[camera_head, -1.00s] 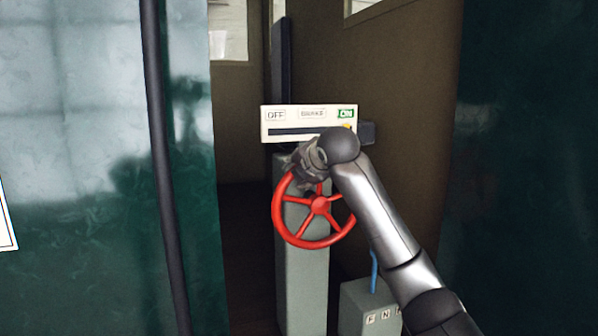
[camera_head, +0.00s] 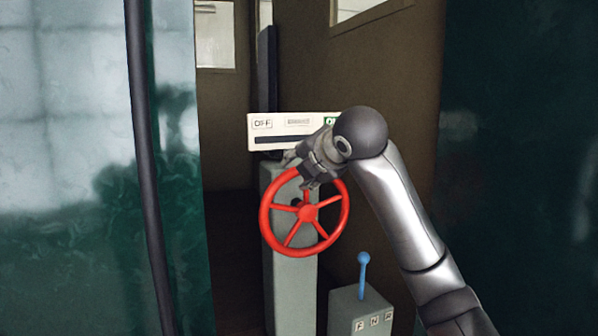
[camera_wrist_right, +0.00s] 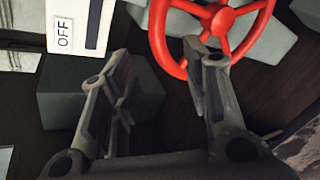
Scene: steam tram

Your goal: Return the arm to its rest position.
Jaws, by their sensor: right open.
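My right gripper (camera_head: 305,168) is at the upper rim of the red wheel in the head view, in front of the brake panel's lower edge. I cannot tell whether a finger touches the wheel. My right arm covers part of the brake panel (camera_head: 262,122) near its ON end. My left gripper is not in view.
A grey box (camera_head: 345,318) with a blue lever (camera_head: 363,272) and F, N, R labels stands below right of the wheel. A dark pole (camera_head: 150,180) and green wall (camera_head: 60,120) are at left; another dark green wall (camera_head: 520,150) is at right.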

